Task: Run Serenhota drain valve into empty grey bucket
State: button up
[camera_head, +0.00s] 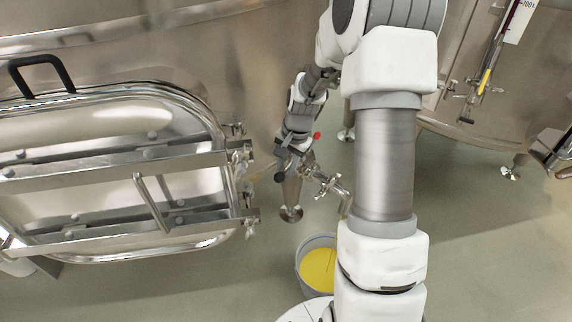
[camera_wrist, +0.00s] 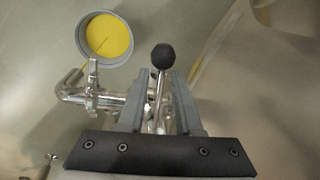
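The grey bucket (camera_head: 301,255) stands on the floor below the drain valve (camera_head: 327,184) and holds yellow liquid. The bucket also shows at the upper left of the wrist view (camera_wrist: 84,52). There, a thin yellow line runs from the valve's spout (camera_wrist: 73,78) over the liquid, like a stream. My gripper (camera_head: 285,163) is at the valve. In the wrist view, its two fingers (camera_wrist: 158,80) stand apart on either side of the metal valve lever, with a gap visible. The lever's black ball knob (camera_wrist: 164,56) sticks out beyond the fingertips. Contact with the lever cannot be told.
Another vat (camera_head: 450,110) with a level gauge (camera_head: 497,50) stands at the right. Vat feet (camera_head: 290,213) rest on the floor near the bucket. The floor (camera_head: 480,240) at the lower right is clear.

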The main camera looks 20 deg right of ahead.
jog(key=shift+o, duration=0.3)
jog(key=shift+r, duration=0.1)
jog(key=shift+r, duration=0.25)
notch_tip(320, 180, up, 16)
jog(key=s+d+p, duration=0.2)
jog(key=p, duration=0.1)
jog(key=shift+s+r+p, duration=0.25)
jog(key=shift+s+p, duration=0.05)
jog(key=shift+p, duration=0.1)
